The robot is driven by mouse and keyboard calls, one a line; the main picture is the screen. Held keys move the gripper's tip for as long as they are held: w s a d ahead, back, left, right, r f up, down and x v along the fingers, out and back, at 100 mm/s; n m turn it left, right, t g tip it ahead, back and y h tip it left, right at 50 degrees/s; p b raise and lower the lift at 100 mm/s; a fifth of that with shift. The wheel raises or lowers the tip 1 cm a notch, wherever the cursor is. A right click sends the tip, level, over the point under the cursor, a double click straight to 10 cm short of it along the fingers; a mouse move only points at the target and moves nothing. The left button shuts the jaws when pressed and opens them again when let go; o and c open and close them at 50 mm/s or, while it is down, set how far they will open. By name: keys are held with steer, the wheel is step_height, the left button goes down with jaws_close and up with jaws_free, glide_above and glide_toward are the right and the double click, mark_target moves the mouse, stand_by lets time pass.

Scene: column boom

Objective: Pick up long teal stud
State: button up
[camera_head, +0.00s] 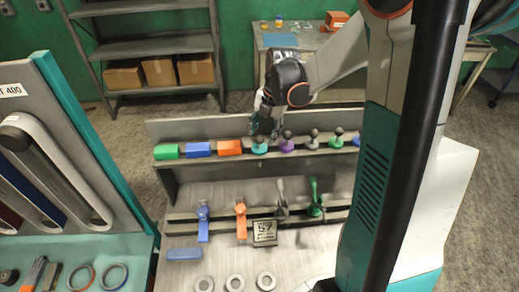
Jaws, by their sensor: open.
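I cannot tell whether the fingers touch the stud.
A purple stud (287,146) stands close right, then a pale stud (312,143) and a green stud (337,143).

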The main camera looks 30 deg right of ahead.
mark_target(260, 136)
steer(key=f, duration=0.2)
steer(key=w+a+f, duration=0.1)
steer(key=shift+f, duration=0.65)
jaws_close()
step_height(260, 136, up, 20)
steer(key=p, duration=0.1)
stand_by(0.4)
